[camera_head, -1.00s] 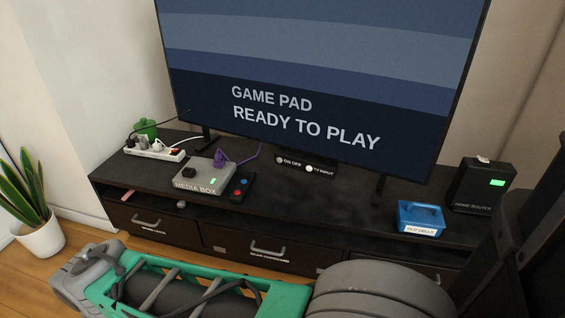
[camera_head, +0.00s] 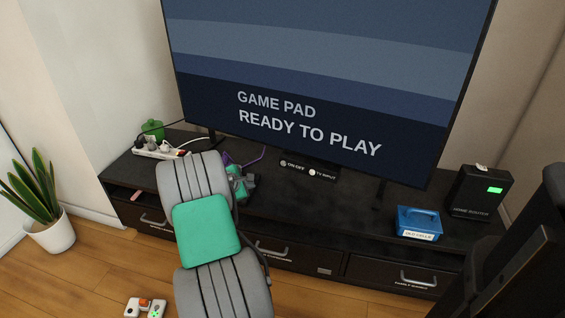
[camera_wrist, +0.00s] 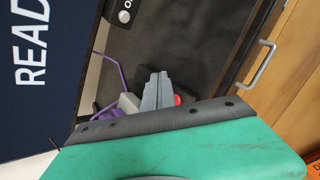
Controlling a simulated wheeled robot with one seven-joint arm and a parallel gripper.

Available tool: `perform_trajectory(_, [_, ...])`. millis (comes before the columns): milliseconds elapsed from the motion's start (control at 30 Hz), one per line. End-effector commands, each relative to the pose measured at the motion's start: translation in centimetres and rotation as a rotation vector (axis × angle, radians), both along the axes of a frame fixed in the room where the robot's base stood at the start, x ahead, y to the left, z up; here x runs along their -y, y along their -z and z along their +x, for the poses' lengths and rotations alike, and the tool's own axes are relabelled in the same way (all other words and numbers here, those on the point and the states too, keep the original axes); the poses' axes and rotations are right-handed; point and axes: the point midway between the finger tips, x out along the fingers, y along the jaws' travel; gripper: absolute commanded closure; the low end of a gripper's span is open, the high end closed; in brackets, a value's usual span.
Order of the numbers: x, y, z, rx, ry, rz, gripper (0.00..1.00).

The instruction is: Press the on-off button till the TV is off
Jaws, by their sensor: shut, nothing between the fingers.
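The TV (camera_head: 310,90) is on and reads "GAME PAD READY TO PLAY". The on-off button (camera_head: 284,163) is a small white round knob on a dark strip under the screen, beside the TV input button (camera_head: 312,172). In the wrist view, the on-off button (camera_wrist: 124,16) shows at the top, beyond my fingertips. My gripper (camera_head: 246,182) is over the cabinet, left of and nearer than the button, apart from it. In the wrist view, my gripper (camera_wrist: 161,78) has its grey fingers together and empty.
My arm hides most of the media box; its purple plug (camera_wrist: 108,111) shows. A power strip (camera_head: 160,150) is at the left. A blue box (camera_head: 418,222) and home router (camera_head: 473,192) stand at the right. The cabinet top (camera_head: 345,205) is clear between.

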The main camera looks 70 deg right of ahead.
Motion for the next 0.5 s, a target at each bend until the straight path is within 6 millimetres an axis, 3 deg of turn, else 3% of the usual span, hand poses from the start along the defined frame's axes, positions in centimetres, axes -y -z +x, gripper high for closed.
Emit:
perform_trajectory(33, [1.7,0.5,-1.6,-0.052,-0.004,-0.021,1.0])
perform_trajectory(167, [4.3,1.3,-4.0,-0.151,-0.025,-0.062,1.0])
perform_trajectory(500, [4.8,1.5,-4.5,-0.176,-0.034,-0.07,1.0])
